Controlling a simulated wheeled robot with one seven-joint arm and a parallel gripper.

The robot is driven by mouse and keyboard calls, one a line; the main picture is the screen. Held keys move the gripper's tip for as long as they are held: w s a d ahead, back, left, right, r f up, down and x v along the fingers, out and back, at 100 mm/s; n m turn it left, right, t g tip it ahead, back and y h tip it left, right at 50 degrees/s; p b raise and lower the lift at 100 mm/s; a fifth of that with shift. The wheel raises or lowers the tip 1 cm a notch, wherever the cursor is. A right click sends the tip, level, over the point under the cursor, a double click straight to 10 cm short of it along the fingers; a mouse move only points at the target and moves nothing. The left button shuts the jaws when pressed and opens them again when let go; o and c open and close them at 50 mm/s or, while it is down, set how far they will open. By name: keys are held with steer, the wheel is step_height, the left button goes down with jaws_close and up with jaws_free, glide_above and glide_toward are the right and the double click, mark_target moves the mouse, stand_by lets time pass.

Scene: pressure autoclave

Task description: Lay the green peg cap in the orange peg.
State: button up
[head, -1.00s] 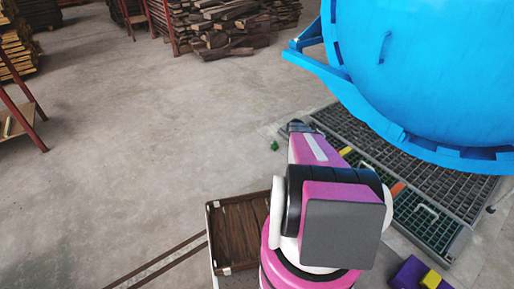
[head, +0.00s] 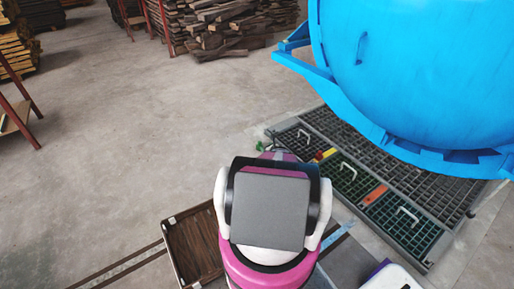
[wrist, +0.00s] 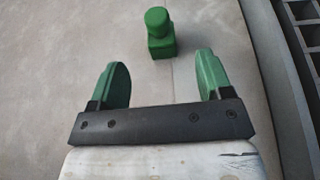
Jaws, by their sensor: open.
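The green peg cap (wrist: 159,44) stands on the grey floor in the wrist view, with a square base and a rounded top. In the head view only a small green spot (head: 259,146) shows beside the grating, probably the same cap. My gripper (wrist: 163,66) is open and empty. The cap is beyond the fingertips, roughly centred between them, with no visible contact. In the head view my arm hides the gripper. An orange-red piece (head: 375,194) lies on the floor grating; I cannot tell whether it is the orange peg.
The dark floor grating (head: 448,208) with white handles lies at right, beneath a large blue vessel (head: 410,75). A red-and-yellow piece (head: 325,154) rests on the grating. A brown wooden tray (head: 192,245) is at lower left of my arm. Open concrete floor lies left.

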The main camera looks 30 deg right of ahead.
mark_target(260, 144)
steer(key=x, duration=0.8)
steer(key=shift+w+f, duration=0.1)
steer(key=shift+w, duration=0.2)
steer(key=c, duration=1)
